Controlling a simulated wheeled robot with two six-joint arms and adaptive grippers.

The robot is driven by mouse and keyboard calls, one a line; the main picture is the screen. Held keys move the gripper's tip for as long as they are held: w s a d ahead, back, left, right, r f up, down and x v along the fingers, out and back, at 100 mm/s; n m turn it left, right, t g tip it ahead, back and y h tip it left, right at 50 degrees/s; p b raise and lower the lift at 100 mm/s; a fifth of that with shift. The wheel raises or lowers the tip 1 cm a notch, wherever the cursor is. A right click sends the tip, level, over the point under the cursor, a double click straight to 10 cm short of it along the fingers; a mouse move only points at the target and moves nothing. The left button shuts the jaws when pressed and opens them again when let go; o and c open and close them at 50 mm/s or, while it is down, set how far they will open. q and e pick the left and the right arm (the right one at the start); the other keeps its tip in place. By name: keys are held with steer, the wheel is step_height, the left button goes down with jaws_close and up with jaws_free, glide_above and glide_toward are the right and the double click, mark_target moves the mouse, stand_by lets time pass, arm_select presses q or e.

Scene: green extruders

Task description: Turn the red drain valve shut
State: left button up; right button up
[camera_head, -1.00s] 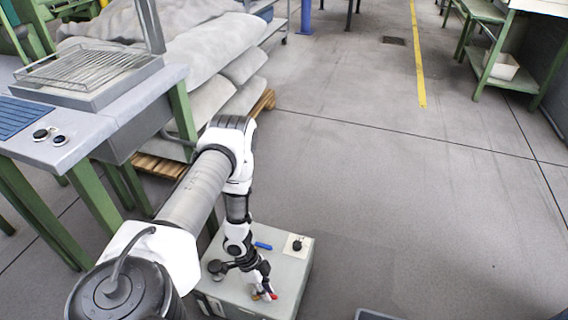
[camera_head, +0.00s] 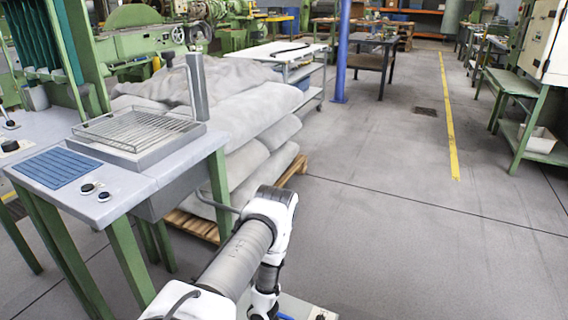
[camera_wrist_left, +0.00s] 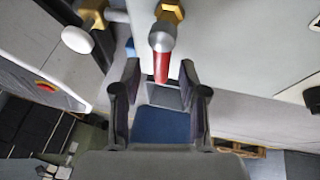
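In the left wrist view, the red drain valve (camera_wrist_left: 161,70) shows as a short red lever below a grey rounded end and a brass fitting (camera_wrist_left: 169,11). My left gripper (camera_wrist_left: 160,76) is open, with one finger on each side of the red lever. Gaps show between the lever and both fingers, so it does not look gripped. In the head view my left arm reaches down to the bottom edge; its gripper and the red valve are out of that picture. My right gripper is in neither view.
A second brass fitting (camera_wrist_left: 93,10) with a pale rounded end is left of the red valve. In the head view, a grey bench (camera_head: 140,190) with a wire tray (camera_head: 138,128) stands left, beside stacked sacks (camera_head: 262,140) on a pallet. Open floor (camera_head: 410,240) lies to the right.

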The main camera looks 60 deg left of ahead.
arm_select(q)
steer(key=shift+r, duration=0.1)
steer(key=v, duration=0.7)
steer(key=shift+a+r, duration=0.1)
stand_by(0.5)
